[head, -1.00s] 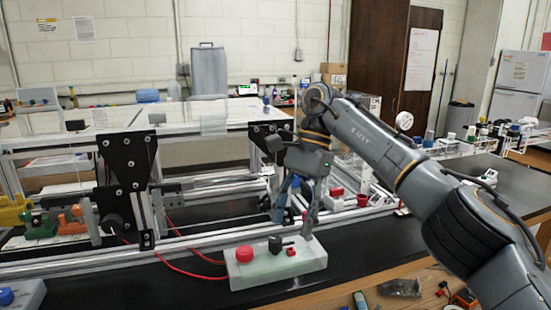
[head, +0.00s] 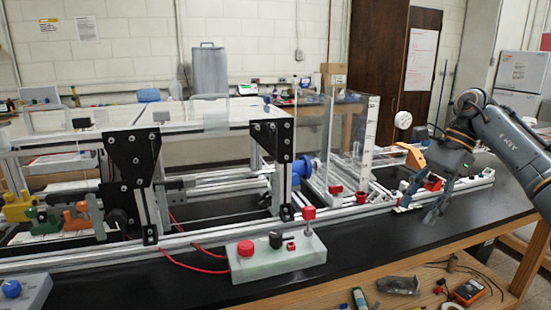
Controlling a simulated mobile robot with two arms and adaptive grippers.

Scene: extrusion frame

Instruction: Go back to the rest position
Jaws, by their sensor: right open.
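My right gripper (head: 421,212) is in the head view at the right, over the right end of the black bench top. It is open with nothing between its fingers, and its arm comes in from the right edge. The control box (head: 275,258) stands on the bench at the middle front, well to the left of the gripper. It carries a red button (head: 245,248), a black knob (head: 275,240) and an upright red-topped lever (head: 309,214). My left gripper is not in the picture.
The aluminium extrusion frame (head: 150,238) runs along the bench with black plates (head: 134,160) and a clear panel (head: 313,140). An orange part (head: 411,155) sits close behind the gripper. A multimeter (head: 468,291) lies on the wooden shelf below. The bench front right of the box is clear.

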